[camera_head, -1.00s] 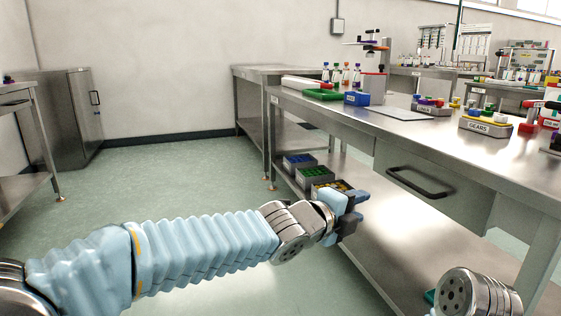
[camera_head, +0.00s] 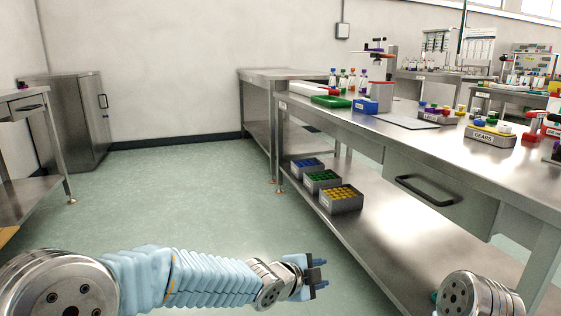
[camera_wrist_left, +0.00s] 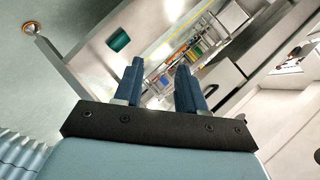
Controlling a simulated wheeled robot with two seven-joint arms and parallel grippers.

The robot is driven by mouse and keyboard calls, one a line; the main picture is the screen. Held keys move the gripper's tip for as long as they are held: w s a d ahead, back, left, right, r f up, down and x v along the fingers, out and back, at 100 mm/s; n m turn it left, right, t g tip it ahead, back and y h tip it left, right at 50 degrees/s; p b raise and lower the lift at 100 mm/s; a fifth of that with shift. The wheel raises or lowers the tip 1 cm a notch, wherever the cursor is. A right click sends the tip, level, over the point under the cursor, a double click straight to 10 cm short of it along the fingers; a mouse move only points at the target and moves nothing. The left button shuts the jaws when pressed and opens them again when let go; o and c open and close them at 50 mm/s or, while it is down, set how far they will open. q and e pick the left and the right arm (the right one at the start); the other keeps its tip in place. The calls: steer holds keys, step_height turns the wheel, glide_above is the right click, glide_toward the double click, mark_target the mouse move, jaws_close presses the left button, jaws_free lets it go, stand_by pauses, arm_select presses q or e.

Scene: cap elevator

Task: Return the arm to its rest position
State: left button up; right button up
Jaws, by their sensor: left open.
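My left arm reaches in from the left, low in the head view, in a pale blue ribbed sleeve. Its gripper (camera_head: 318,275) is over the green floor, to the left of the workbench and apart from it. In the left wrist view the two dark blue fingers (camera_wrist_left: 160,88) stand apart with nothing between them, so the gripper is open and empty. A metal joint of my right arm (camera_head: 478,295) shows at the bottom right of the head view. My right gripper is out of the frame.
The steel workbench (camera_head: 350,122) runs along the right, with a drawer (camera_head: 440,188). Its lower shelf (camera_head: 375,235) holds bins of blue, green and yellow (camera_head: 341,197) parts. A grey cabinet (camera_head: 75,120) stands at the back left. The floor (camera_head: 190,195) between is clear.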

arm_select(q)
steer(key=s+a+f+n+g+y+p, duration=0.25)
steer(key=s+a+f+n, duration=0.35)
steer(key=f, duration=0.4)
steer(key=s+a+f+n+g+y+p, duration=0.1)
steer(key=s+a+f+n+g+p, duration=0.15)
steer(key=a+f+n, duration=0.65)
steer(key=s+a+f+n+g+p, duration=0.1)
steer(key=s+f+n, duration=0.3)
steer(key=s, duration=0.4)
steer(key=s+a+f+n+g+y+p, duration=0.1)
steer(key=s+a+f+n+g+p, duration=0.1)
steer(key=s, duration=0.7)
step_height(320, 180, down, 2)
steer(key=shift+a+f+n+p, duration=0.1)
steer(key=shift+a+n+p, duration=0.4)
steer(key=shift+a+n, duration=0.6)
steer(key=shift+a, duration=0.15)
